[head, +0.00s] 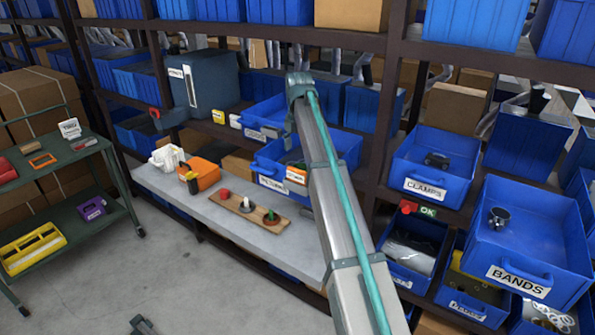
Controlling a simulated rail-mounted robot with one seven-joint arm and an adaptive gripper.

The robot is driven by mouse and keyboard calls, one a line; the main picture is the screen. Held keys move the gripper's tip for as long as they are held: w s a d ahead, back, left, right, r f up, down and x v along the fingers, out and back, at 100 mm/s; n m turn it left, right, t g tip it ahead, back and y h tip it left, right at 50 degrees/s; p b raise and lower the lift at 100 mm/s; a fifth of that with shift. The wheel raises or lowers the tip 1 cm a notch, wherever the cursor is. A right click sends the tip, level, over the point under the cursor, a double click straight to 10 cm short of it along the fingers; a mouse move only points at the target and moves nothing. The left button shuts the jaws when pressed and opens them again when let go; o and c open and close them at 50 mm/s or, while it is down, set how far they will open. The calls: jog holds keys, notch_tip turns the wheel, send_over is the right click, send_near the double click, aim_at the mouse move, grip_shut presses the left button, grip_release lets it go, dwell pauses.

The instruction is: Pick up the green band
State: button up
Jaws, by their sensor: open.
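I see no loose piece that is plainly a green band. The nearest match is a dark ring with a green part (270,219), at the right end of a wooden board (245,209) on the grey bench. Beside it on the board are a ring with a white peg (246,204) and a red knob (224,194). A long light grey arm link of mine, with teal trim, crosses the middle of the head view and hides part of the bench and shelf. I cannot make out my gripper.
The bench (200,215) also holds an orange bin (203,174) and a white container (167,157). Blue bins labelled CLAMPS (426,186) and BANDS (518,276) stand right, each holding a dark part. A green cart (75,205) stands left. A small dark piece (142,326) shows at the bottom edge.

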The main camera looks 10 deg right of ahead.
aim_at(300, 167)
jog(key=shift+f, duration=0.75)
jog(key=shift+s+f+p, duration=0.2)
jog(key=shift+f+p, duration=0.25)
jog(key=shift+p, duration=0.05)
jog(key=f, duration=0.1)
jog(key=f+p, duration=0.1)
jog(key=f, duration=0.1)
jog(key=shift+s+d+f+p, duration=0.1)
jog(key=shift+d+p, duration=0.15)
jog(key=shift+p, duration=0.05)
jog(key=shift+f, duration=0.5)
jog(key=c, duration=1.3)
jog(key=shift+r, duration=0.1)
